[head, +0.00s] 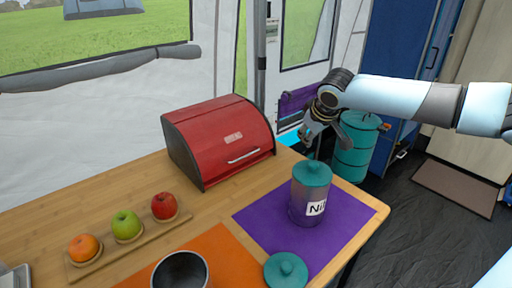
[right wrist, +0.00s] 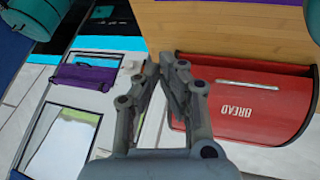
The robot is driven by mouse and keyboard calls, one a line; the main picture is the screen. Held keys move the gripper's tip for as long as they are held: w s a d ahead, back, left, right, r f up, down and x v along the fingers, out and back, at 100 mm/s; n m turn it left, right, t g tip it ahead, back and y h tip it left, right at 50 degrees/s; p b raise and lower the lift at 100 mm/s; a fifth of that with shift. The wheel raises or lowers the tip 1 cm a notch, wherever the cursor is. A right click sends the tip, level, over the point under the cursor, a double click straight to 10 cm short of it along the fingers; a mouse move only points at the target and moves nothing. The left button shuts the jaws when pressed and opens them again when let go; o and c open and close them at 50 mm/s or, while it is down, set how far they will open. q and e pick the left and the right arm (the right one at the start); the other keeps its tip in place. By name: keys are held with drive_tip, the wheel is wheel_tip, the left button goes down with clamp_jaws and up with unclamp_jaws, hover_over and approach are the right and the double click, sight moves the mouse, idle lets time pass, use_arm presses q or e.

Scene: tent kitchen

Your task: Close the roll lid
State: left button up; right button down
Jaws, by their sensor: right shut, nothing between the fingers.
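The red bread box (head: 222,135) stands at the back of the wooden table. Its curved red roll lid (head: 205,122) covers the front down to near the base, and I see no opening. The lid's silver handle (head: 243,157) sits low on the front. The box also shows in the right wrist view (right wrist: 235,110), lettered "BREAD". My right gripper (head: 306,137) is shut and empty, to the right of the box and apart from it. Its fingers also show in the right wrist view (right wrist: 165,62). My left gripper is not in view.
A loose teal lid (head: 286,270), a dark bowl (head: 180,272) and a fruit board (head: 150,232) lie in front. A teal barrel (head: 355,150) stands beyond the table.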

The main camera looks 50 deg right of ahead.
drive_tip(key=w+a+r+t+y+b, duration=0.1)
drive_tip(key=w+a+r, duration=0.2)
drive_tip(key=a, duration=0.3)
drive_tip(key=w+a+r+y+b, duration=0.2)
drive_tip(key=w+a+r, duration=0.1)
drive_tip(key=a, duration=0.2)
drive_tip(key=t+b, duration=0.1)
drive_tip(key=b, duration=0.1)
hover_over(240, 153)
drive_tip(key=s, duration=0.3)
drive_tip(key=shift+n, duration=0.4)
drive_tip(key=f, duration=0.5)
drive_tip(key=shift+a, duration=0.3)
wheel_tip(240, 153, down, 3)
drive_tip(key=shift+f+b, duration=0.2)
drive_tip(key=shift+b, duration=0.15)
drive_tip(key=shift+s+f, duration=0.1)
drive_tip(key=shift+f, duration=0.35)
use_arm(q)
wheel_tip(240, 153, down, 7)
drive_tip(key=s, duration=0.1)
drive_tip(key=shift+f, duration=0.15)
